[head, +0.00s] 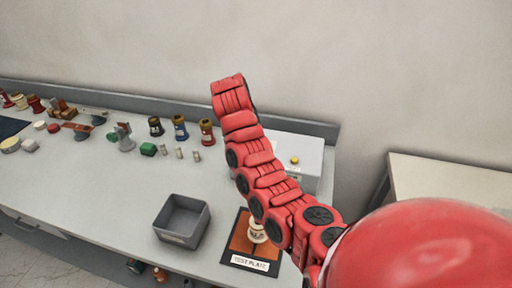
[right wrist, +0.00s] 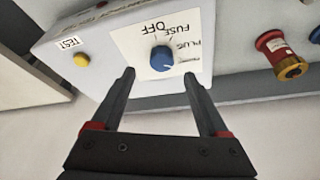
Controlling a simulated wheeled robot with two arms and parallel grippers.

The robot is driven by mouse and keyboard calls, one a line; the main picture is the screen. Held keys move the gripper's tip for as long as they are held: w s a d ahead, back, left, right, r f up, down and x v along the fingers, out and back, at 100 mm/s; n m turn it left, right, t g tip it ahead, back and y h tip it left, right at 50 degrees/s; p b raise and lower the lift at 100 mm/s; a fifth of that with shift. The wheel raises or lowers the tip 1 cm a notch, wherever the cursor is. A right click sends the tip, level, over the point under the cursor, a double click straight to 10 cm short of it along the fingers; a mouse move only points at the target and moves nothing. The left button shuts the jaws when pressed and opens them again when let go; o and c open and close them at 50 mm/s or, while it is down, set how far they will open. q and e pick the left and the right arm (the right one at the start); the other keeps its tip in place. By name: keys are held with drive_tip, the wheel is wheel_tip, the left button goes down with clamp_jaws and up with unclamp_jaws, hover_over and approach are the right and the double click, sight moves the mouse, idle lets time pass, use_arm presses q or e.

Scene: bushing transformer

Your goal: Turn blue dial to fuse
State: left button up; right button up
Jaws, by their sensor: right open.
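The blue dial (right wrist: 162,58) sits on a white label plate on the face of a pale box (right wrist: 112,32). In the head view my red right arm hides the dial and the gripper. My left gripper is out of view.
A yellow button (right wrist: 81,60) beside a TEST label is on the same box. A red and gold bushing (right wrist: 284,55) stands nearby. In the head view, a grey bin (head: 182,221) and a test plate (head: 249,263) carrying a pale part are at the bench front. Several bushings line the back.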

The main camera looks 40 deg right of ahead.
drive_tip(key=shift+b+x, duration=0.5)
drive_tip(key=shift+x, duration=2)
drive_tip(key=shift+w, duration=0.15)
drive_tip(key=shift+c, duration=0.3)
clamp_jaws()
